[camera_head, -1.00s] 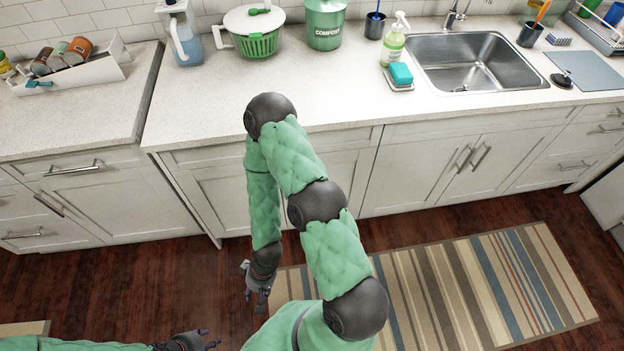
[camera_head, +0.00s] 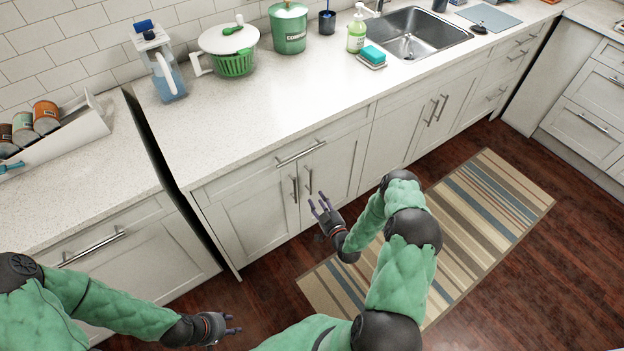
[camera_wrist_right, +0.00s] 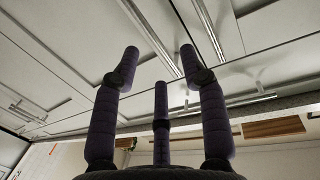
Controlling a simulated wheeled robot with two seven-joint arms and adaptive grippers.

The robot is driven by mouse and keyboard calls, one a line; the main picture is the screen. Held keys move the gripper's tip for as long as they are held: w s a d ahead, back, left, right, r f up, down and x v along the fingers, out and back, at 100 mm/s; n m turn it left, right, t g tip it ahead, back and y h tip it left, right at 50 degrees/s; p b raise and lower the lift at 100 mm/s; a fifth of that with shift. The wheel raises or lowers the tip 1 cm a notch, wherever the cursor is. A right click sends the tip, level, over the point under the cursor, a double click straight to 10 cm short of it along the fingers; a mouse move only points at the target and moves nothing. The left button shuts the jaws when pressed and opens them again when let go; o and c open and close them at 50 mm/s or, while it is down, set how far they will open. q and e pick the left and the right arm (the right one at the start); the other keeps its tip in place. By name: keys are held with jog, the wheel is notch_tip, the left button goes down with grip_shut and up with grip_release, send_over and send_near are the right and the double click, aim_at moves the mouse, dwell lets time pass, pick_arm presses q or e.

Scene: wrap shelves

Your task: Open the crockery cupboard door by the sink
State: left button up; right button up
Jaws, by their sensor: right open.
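White cupboard doors fill the base units left of the sink (camera_head: 412,35). Below the long drawer, a left door (camera_head: 252,222) and a right door (camera_head: 335,172) meet, each with an upright bar handle, (camera_head: 294,189) and (camera_head: 308,181). Both doors look shut. Which one is the crockery cupboard cannot be told. My right gripper (camera_head: 322,206) is open and empty in front of the right door, fingers pointing up towards the handles. In the right wrist view its spread fingers (camera_wrist_right: 158,68) frame bar handles, apart from them. My left gripper (camera_head: 234,324) is low at the front left, empty, its fingers apart.
A drawer handle (camera_head: 301,153) sticks out above the doors. Another door pair (camera_head: 432,115) is under the sink. A striped rug (camera_head: 470,215) lies on the wooden floor. A left counter unit (camera_head: 75,205) stands near my left arm.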

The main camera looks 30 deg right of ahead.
jog(key=w+d+b, duration=0.2)
jog(key=w+b, duration=0.1)
jog(key=w, duration=0.7)
jog(key=shift+d+r+t, duration=0.35)
jog(key=shift+r+t, duration=0.05)
grip_shut()
